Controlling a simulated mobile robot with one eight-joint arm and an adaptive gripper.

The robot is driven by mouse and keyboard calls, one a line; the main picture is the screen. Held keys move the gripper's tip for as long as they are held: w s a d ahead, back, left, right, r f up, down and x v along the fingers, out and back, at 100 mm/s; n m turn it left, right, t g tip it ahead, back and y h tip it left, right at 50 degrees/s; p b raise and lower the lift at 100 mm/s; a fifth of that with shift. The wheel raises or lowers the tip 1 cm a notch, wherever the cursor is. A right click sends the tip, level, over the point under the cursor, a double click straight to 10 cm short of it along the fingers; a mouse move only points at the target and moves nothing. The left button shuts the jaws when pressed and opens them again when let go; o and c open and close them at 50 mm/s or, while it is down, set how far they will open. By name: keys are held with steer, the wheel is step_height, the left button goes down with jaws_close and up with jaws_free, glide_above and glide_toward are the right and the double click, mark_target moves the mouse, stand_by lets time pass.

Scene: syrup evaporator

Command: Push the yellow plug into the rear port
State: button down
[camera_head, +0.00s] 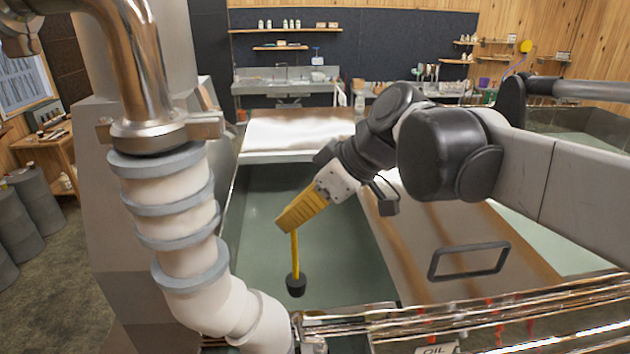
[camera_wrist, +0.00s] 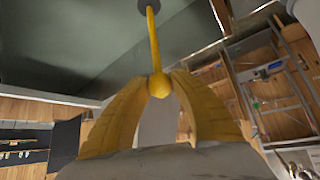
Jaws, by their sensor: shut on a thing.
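The yellow plug (camera_head: 294,252) is a thin yellow rod with a black stopper on its lower end. My gripper (camera_head: 283,226) has yellow fingers shut on the rod's top. The plug hangs nearly upright over the grey-green pan, near its front edge; I cannot tell the stopper's height above the pan floor. In the wrist view the plug (camera_wrist: 153,45) runs up from a yellow knob between the fingertips of my gripper (camera_wrist: 160,84) to a dark round end, partly cut off by the top edge. I cannot make out the rear port in either view.
The grey-green pan (camera_head: 265,205) lies below my gripper. To its right is a brown-streaked cover (camera_head: 440,225) with a dark handle (camera_head: 470,262). A shiny metal rail (camera_head: 480,315) crosses the front. A white ribbed pipe (camera_head: 180,215) stands at left.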

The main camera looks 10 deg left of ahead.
mark_target(299, 277)
steer(key=shift+f+b, duration=4.75)
steer(key=shift+f, duration=2.7)
steer(key=shift+f+b, duration=0.45)
steer(key=shift+f, duration=0.15)
steer(key=c, duration=1.1)
jaws_free()
steer(key=v, duration=1.2)
steer(key=shift+d+f, duration=0.1)
